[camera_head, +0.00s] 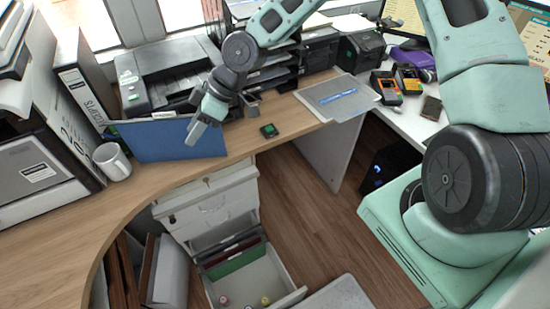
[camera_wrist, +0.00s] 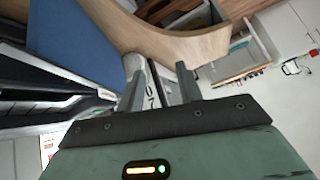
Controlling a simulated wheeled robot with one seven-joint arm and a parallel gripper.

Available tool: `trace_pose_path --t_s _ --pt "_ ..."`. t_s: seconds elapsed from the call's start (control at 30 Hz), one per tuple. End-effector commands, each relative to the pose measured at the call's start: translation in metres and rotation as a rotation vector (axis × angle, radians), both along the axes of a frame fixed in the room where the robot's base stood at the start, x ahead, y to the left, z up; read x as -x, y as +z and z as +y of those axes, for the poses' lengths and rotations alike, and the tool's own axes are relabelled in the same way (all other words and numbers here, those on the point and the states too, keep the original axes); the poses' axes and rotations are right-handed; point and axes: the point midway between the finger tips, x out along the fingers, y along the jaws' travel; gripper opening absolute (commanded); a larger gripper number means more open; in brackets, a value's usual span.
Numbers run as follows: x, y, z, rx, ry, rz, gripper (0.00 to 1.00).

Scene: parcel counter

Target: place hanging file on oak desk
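A blue file (camera_head: 160,143), which looks like the hanging file, stands tilted on the oak desk (camera_head: 120,205), in front of the printer. The blue file also shows at upper left in the wrist view (camera_wrist: 68,42). My gripper (camera_head: 200,128) is by its right part in the head view. In the wrist view my gripper (camera_wrist: 160,84) has its fingers apart, with the blue file outside them to the left and nothing held between. A green file (camera_head: 235,261) sits in the open lower drawer (camera_head: 268,278).
The printer (camera_head: 160,78) is behind. A small dark box (camera_head: 269,131) and a grey folder (camera_head: 337,98) lie to the right. The desk's curved front edge is clear.

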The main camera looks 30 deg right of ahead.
Motion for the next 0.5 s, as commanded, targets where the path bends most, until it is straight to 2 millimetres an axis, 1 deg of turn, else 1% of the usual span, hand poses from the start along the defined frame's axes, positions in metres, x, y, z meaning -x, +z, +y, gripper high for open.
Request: trace_pose_path --t_s 0.03,0.1,0.27,0.3,0.37,0.5 --pt "0.018 0.001 0.003 0.064 0.018 0.025 0.36" --pt "0.04 0.001 0.003 0.146 0.023 0.068 0.36" --pt "0.086 0.011 -0.006 0.322 -0.007 0.138 0.36" --pt "0.097 0.015 -0.009 0.363 -0.021 0.152 0.36" --pt "0.112 0.022 -0.014 0.419 -0.048 0.168 0.36" --pt "0.146 0.043 -0.027 0.527 -0.131 0.193 0.36"
